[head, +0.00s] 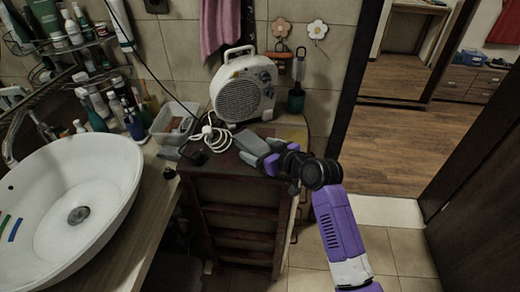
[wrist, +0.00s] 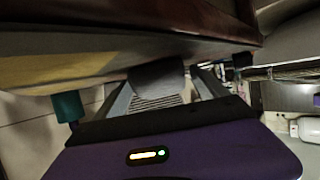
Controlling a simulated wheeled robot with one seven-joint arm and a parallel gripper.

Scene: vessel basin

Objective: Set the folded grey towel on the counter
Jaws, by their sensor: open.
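The folded grey towel (head: 251,143) appears as a grey bundle on top of the dark wooden cabinet, partly hidden by my gripper. In the wrist view a rounded grey end of it (wrist: 157,75) shows between and just beyond the fingers. My gripper (head: 264,160) is open at the cabinet's top front edge, and its fingers also show in the wrist view (wrist: 165,92), one on each side of the towel. Whether they touch it I cannot tell. The wooden counter (head: 148,222) is at the left around the white basin.
A white heater (head: 243,88) with a coiled cable stands behind the towel on the cabinet (head: 238,195). A clear bin (head: 174,126) and several bottles (head: 130,112) crowd the counter's back. The counter strip right of the basin (head: 75,200) is clear.

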